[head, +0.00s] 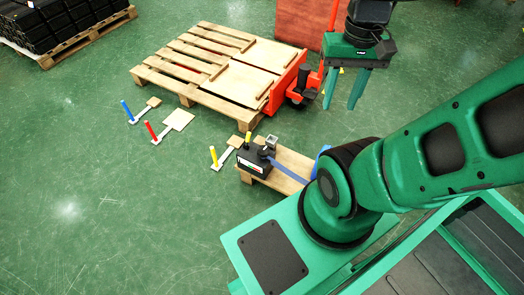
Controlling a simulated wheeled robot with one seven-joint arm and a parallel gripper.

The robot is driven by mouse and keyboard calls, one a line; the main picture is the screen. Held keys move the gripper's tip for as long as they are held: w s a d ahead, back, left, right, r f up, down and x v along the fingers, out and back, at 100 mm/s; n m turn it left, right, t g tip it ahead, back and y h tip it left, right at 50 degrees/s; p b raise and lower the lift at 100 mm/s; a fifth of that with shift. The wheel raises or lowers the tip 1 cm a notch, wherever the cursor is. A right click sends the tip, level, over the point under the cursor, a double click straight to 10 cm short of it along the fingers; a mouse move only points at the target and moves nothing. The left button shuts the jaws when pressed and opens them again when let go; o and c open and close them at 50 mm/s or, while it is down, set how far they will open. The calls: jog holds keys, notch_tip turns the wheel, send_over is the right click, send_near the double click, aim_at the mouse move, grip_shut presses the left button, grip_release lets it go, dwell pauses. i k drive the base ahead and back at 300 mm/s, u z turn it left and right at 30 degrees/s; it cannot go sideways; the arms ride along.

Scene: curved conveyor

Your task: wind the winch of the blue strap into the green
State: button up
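The black winch unit (253,162) sits on a small wooden platform (295,161) near the middle of the view. A small light-and-green mark shows on its front face, too small to read.
A wooden pallet (190,64) with boards lies behind, next to an orange-red pallet truck (288,88). A loaded pallet (75,45) is at upper left. The green floor at left is clear.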

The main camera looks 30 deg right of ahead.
aim_at(263, 151)
jog(key=z, duration=0.25)
jog(key=k, duration=1.15)
jog(key=u, duration=0.85)
jog(key=i, duration=1.35)
jog(key=z, duration=0.4)
